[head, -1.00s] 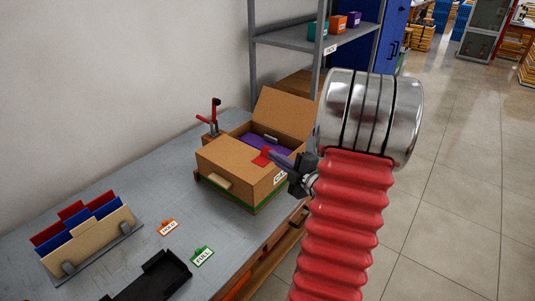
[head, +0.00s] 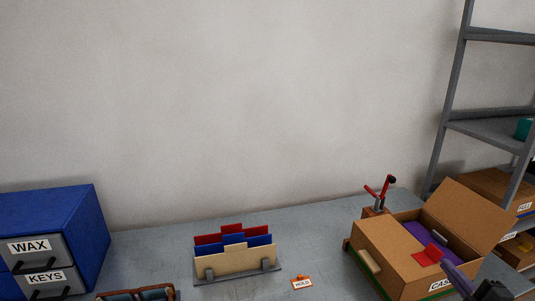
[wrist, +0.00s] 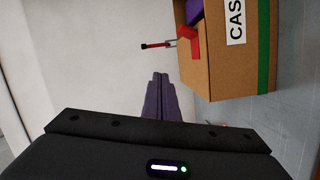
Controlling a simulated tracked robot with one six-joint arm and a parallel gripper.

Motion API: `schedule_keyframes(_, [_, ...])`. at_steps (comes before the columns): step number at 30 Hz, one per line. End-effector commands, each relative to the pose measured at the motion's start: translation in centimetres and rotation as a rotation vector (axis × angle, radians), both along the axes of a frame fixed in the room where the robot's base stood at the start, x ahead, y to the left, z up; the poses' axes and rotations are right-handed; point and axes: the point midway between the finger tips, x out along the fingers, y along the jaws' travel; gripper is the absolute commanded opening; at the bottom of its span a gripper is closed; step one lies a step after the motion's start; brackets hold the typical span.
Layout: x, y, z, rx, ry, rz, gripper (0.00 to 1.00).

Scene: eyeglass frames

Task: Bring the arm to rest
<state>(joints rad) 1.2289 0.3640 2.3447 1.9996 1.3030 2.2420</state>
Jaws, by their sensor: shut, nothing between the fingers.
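My gripper (head: 449,268) shows at the lower right of the head view, in front of the near right corner of the open cardboard box (head: 388,252). Its fingers also show in the wrist view (wrist: 161,78), pressed together and empty. The box's side with a CASE-like label (wrist: 225,60) is to the right of the fingers there, apart from them in the picture. Most of my arm is out of the head view.
On the grey bench (head: 330,235) stand a file rack (head: 235,258), an orange HOLD tag (head: 302,282), a red-handled tool (head: 378,195) and blue drawers (head: 80,225). A brown-rimmed object (head: 165,292) is cut off below. A shelf (head: 485,130) stands at right.

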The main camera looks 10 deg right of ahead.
Motion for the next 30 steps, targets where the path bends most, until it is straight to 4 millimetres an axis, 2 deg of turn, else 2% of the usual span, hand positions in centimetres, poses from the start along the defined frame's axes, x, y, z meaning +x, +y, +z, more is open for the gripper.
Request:
schedule_keyframes(6, [0.0, 0.1, -0.4, -0.146, 0.039, 0.017, 0.0])
schedule_keyframes(11, [0.0, 2.1, -2.1, -0.37, 0.124, 0.124, 0.0])
schedule_keyframes(15, [-0.4, 4.8, -4.0, -0.588, 0.194, 0.266, 0.0])
schedule_keyframes(20, [-1.1, 8.5, -5.1, -0.874, 0.239, 0.467, 0.0])
schedule_keyframes(25, [-1.7, 13.3, -5.8, -1.214, 0.23, 0.728, 0.0])
schedule_keyframes(30, [-2.9, 18.3, -6.1, -1.586, 0.145, 1.025, 0.0])
